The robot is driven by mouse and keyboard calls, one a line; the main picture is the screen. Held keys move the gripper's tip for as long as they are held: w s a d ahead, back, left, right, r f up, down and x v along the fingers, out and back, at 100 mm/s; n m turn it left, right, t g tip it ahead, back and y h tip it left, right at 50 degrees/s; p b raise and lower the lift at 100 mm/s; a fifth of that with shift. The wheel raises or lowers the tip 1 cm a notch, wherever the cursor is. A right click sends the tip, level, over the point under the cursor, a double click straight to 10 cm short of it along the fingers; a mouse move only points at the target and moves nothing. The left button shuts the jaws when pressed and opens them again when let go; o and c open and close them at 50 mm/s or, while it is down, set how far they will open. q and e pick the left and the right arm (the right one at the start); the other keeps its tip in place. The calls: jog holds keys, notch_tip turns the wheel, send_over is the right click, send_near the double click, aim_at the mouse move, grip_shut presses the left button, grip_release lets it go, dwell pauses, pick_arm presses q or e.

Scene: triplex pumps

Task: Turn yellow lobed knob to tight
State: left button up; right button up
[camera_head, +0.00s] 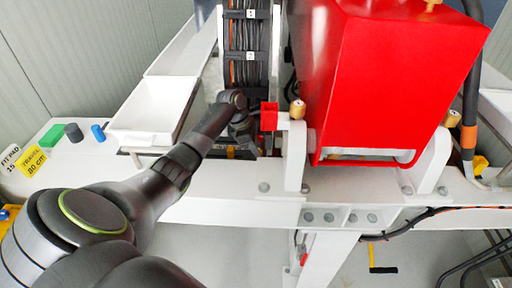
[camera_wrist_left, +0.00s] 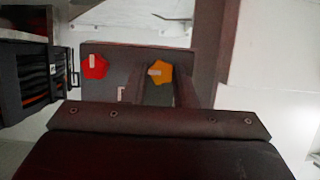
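The yellow lobed knob (camera_wrist_left: 160,72) shows in the left wrist view, with a pale bar on its face that lies nearly level. It sits on a dark panel (camera_wrist_left: 122,55). My left gripper (camera_wrist_left: 160,88) reaches toward it with its dark fingers apart, one on each side of the knob's lower part; whether they touch it is hard to tell. In the head view my left gripper (camera_head: 243,143) is low beside the cable run, and the knob cannot be made out clearly. My right gripper is in neither view.
A red lobed knob (camera_wrist_left: 95,66) with an upright pale bar sits left of the yellow one. A cable bundle (camera_head: 247,50) stands close by. A large red housing (camera_head: 395,80) and white frame (camera_head: 294,155) are to the right. A white tray (camera_head: 150,112) lies left.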

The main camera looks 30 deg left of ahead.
pick_arm(q)
jog(key=shift+c, duration=0.8)
